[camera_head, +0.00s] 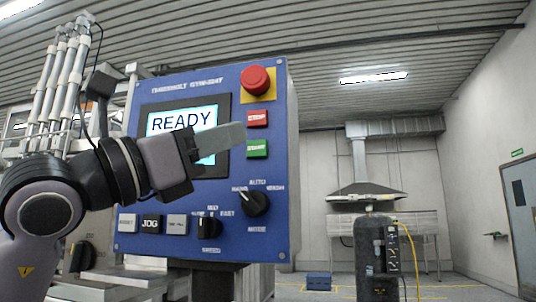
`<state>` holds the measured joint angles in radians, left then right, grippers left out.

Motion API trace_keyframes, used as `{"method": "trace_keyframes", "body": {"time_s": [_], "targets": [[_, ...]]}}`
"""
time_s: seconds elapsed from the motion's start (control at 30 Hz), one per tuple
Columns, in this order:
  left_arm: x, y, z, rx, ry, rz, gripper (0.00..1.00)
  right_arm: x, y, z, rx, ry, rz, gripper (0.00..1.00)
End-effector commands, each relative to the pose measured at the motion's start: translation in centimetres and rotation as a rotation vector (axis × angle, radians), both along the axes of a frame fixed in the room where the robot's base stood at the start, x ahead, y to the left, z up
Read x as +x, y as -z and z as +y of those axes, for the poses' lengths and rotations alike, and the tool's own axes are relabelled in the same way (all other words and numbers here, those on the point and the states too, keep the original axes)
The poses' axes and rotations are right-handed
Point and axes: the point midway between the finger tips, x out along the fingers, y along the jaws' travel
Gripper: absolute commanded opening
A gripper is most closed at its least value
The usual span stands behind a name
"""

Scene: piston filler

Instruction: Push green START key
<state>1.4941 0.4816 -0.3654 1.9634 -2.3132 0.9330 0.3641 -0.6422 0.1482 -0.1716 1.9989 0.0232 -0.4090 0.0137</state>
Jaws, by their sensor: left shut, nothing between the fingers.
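The green START key (257,149) sits on the right part of the blue control panel (275,235), below the red STOP key (257,118). My left gripper (238,135) is shut and empty, with its fingers pointing right in front of the panel. Its fingertips appear just left of the green key in the picture; whether they touch the panel I cannot tell. The screen (182,120) reads READY, and my fingers hide its lower part. My right gripper is not in view.
A red mushroom button (256,80) on a yellow plate is above the STOP key. A black rotary knob (254,203) is below the green key. Several small keys, including JOG (151,223), line the lower left.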

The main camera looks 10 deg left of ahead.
Motion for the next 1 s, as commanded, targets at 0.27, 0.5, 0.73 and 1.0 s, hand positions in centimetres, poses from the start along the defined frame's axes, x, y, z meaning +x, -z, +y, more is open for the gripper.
{"method": "trace_keyframes", "body": {"time_s": [0.27, 0.5, 0.73, 1.0], "targets": [[-1.0, -1.6, 0.9, 0.002, -0.067, -0.046, 0.00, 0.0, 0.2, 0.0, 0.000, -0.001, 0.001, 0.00], [-0.9, -1.6, 0.9, 0.002, -0.067, -0.046, 0.00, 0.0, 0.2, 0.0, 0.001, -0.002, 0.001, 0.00], [0.0, -1.7, 0.9, 0.001, -0.066, -0.041, 0.00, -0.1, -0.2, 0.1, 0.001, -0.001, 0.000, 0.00], [3.6, -1.9, 0.8, 0.002, -0.066, -0.038, 0.00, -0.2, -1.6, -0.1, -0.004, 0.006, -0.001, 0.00]]}}
